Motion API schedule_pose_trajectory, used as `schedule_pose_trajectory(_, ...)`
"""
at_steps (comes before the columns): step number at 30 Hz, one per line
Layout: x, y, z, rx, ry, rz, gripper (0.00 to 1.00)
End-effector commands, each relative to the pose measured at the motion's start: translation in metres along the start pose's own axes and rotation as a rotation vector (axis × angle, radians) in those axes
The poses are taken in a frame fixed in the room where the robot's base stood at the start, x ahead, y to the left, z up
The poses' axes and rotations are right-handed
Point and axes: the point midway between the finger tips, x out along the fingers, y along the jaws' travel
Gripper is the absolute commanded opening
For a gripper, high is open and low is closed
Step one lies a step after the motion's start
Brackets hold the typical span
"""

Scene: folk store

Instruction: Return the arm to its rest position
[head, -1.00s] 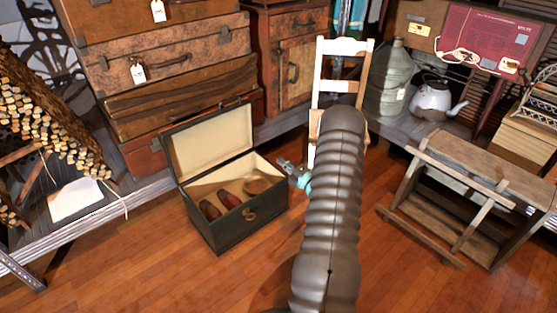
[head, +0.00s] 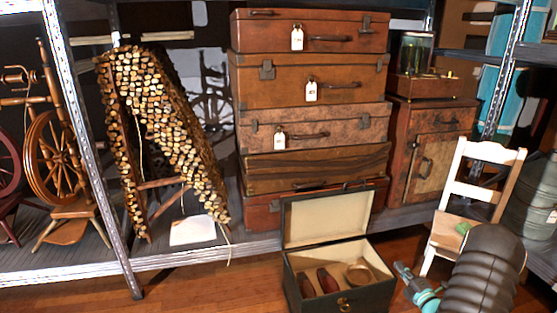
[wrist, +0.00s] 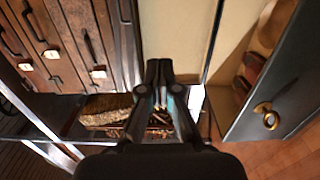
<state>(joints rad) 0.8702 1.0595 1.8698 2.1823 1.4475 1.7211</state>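My arm (head: 485,275) shows at the lower right of the head view, bent, with my gripper (head: 405,270) just right of the open chest. In the wrist view my gripper (wrist: 160,68) points away from the camera. Its two fingers meet at the tips, and nothing shows between them. The dark green chest (head: 345,299) stands on the floor with its cream-lined lid up. Two reddish-brown objects (head: 327,280) and a round tan dish (head: 359,273) lie inside it. The chest also shows at the right of the wrist view (wrist: 290,95), apart from the fingers.
Stacked suitcases (head: 315,85) and a wooden cabinet (head: 425,150) stand behind the chest. A white chair (head: 478,190) is close behind my arm. A spinning wheel (head: 55,165) and a log-covered frame (head: 135,120) stand on the shelf at left. Some wooden floor (head: 235,285) is bare left of the chest.

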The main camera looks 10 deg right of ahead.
Motion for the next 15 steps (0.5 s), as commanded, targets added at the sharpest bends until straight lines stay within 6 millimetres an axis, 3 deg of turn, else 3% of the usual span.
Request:
schedule_pose_trajectory(5, 0.000, -0.008, -0.006, -0.176, 0.032, -0.032, 0.00)
schedule_pose_trajectory(11, -0.021, -0.042, -0.071, -0.501, 0.305, -0.106, 0.00)
schedule_pose_trajectory(15, -0.042, -0.035, -0.116, -0.760, 0.541, -0.080, 0.00)
